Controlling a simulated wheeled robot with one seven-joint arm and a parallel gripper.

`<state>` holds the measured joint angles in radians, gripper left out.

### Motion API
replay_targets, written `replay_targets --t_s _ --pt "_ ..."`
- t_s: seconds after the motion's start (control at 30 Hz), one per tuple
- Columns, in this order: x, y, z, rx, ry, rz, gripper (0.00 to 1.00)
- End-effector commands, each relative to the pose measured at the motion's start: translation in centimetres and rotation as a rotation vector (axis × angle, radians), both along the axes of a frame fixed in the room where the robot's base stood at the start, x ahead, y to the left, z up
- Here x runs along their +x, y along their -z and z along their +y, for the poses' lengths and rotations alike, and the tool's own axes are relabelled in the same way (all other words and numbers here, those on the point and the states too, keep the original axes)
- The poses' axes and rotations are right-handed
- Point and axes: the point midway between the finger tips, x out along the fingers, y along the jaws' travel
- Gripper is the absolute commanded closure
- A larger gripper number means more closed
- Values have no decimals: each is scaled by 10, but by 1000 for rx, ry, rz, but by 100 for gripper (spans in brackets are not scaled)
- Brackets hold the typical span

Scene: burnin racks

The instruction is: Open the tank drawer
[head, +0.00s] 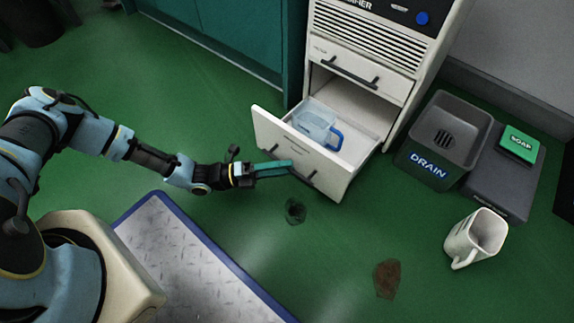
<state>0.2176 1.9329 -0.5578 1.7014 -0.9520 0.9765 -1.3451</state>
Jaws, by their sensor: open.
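The white tank drawer (288,152) is pulled out from the lower part of the white dehumidifier cabinet (383,45). A clear tank with a blue handle (315,122) sits inside it. The drawer's front has a dark bar handle (302,178), partly hidden by my gripper. My gripper (290,168) has teal fingers and is open.
A closed upper drawer (358,70) is above. Dark (295,211) and brown (387,278) patches mark the green floor. A metal plate (195,265) lies in front.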

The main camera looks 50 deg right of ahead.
Motion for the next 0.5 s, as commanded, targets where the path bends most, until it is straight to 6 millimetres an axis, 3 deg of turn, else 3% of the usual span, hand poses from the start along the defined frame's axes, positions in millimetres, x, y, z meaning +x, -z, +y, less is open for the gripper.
replay_targets --t_s 0.3,0.5 --pt "44 7 43 2 -2 -2 55" --pt "62 11 62 1 -1 -1 55"
